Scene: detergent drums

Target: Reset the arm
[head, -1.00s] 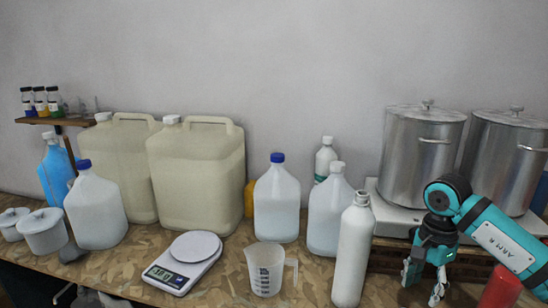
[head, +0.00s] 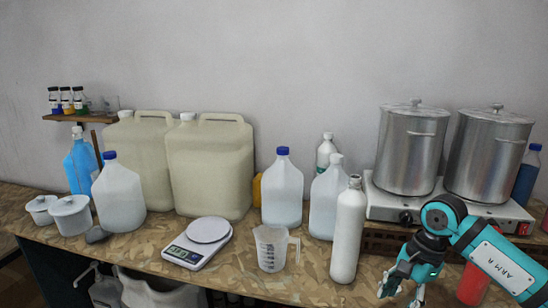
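My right arm, teal and black, comes in from the right edge. Its gripper (head: 402,291) hangs low over the front right of the table (head: 330,285), with its fingers apart and nothing seen between them. The gripper is to the right of the tall white bottle (head: 348,236) and in front of the hot plate (head: 385,203). A red cylinder (head: 472,284) stands partly hidden behind my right arm. My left gripper is not in view.
Two steel pots (head: 410,150) stand on the hot plate. A measuring jug (head: 270,249), a digital scale (head: 198,243), clear jugs (head: 282,190) and large beige drums (head: 211,167) line the table. A wall shelf (head: 75,118) holds small bottles.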

